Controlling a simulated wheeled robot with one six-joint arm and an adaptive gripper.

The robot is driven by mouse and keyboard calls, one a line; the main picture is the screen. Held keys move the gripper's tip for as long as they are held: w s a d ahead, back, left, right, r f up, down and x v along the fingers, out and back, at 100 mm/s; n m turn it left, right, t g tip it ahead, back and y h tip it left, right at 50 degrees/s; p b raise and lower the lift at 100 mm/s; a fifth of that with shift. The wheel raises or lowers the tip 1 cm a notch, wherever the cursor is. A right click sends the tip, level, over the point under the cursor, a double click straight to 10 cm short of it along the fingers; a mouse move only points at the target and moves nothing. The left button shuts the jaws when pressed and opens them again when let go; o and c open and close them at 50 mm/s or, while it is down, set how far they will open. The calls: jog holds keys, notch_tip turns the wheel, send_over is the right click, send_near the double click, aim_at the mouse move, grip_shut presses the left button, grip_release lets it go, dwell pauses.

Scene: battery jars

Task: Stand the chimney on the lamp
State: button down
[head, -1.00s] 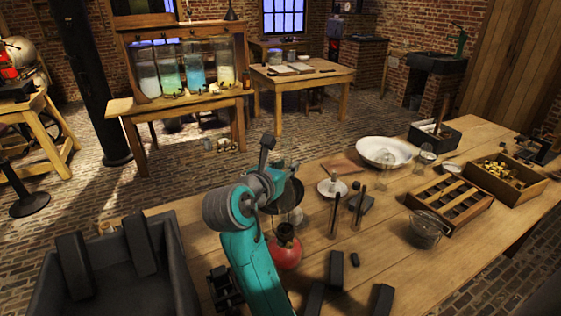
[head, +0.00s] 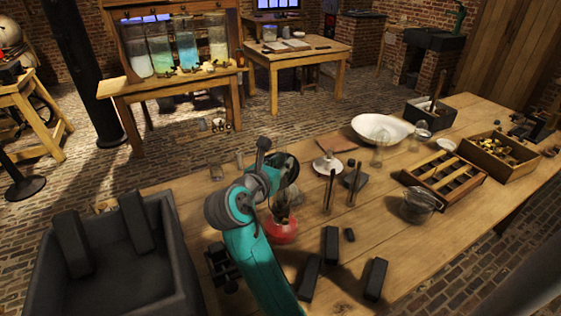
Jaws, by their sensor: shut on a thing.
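The lamp (head: 281,231) is a red rounded font standing upright on the wooden bench, just beyond my arm. My gripper (head: 284,196) is directly above it in the picture and partly hidden by my wrist. The chimney's lower end and the lamp's burner overlap with the dark fingers. I cannot tell whether chimney and burner touch.
Dark blocks (head: 332,245) lie in front. A dark bin (head: 170,270) is at left.

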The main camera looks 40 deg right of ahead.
jog(key=shift+f, duration=0.45)
dwell(0.3)
jog(key=c, duration=0.8)
grip_release()
jog(key=shift+c, duration=0.2)
jog(key=shift+a, duration=0.15)
jog(key=v, duration=0.7)
jog(key=shift+s+a, duration=0.1)
jog(key=shift+s, duration=0.05)
